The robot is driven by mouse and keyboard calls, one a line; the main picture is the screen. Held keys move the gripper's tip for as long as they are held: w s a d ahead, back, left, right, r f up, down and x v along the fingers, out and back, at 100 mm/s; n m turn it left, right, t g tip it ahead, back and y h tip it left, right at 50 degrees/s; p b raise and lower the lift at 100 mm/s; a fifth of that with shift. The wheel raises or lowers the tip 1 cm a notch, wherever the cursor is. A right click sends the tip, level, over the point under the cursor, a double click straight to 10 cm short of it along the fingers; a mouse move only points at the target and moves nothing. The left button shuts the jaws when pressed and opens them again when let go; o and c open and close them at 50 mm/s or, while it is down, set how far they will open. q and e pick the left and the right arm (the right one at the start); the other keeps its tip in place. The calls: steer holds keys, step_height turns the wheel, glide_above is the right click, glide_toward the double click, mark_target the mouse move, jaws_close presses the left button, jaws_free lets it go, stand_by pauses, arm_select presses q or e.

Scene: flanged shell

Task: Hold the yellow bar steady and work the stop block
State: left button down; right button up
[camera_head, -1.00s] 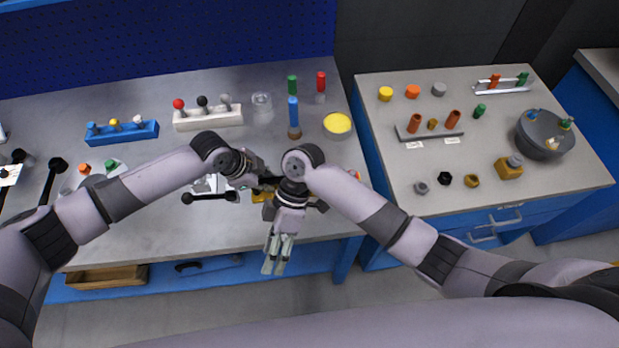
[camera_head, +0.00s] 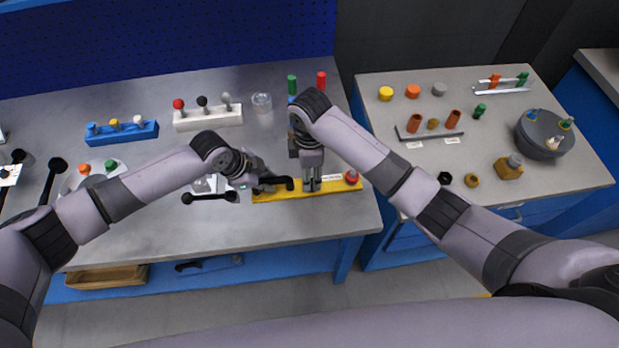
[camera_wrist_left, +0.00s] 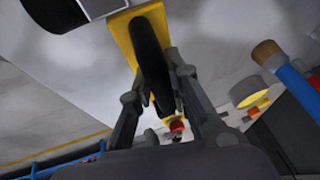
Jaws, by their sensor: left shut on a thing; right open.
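The yellow bar (camera_head: 335,189) lies near the table's front edge, with a red knob (camera_head: 351,177) and a white label at its right end. A black handle (camera_head: 284,184) stands on its left part. My left gripper (camera_head: 268,184) is shut on this handle. In the left wrist view the curved black handle (camera_wrist_left: 150,60) lies between my left fingers (camera_wrist_left: 158,103), with the yellow bar (camera_wrist_left: 121,30) behind it. My right gripper (camera_head: 312,185) is open and points down at the bar's middle, right of the handle. I cannot make out a stop block; my right gripper covers that stretch.
A dark double-ended lever (camera_head: 210,197) lies left of the bar. A white block with ball knobs (camera_head: 208,119), a blue block with pegs (camera_head: 122,132) and a glass jar (camera_head: 262,102) stand behind. A second table (camera_head: 460,110) with parts is at right.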

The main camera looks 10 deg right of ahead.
steer(key=shift+f, duration=1.75)
steer(key=shift+c, duration=0.6)
jaws_close()
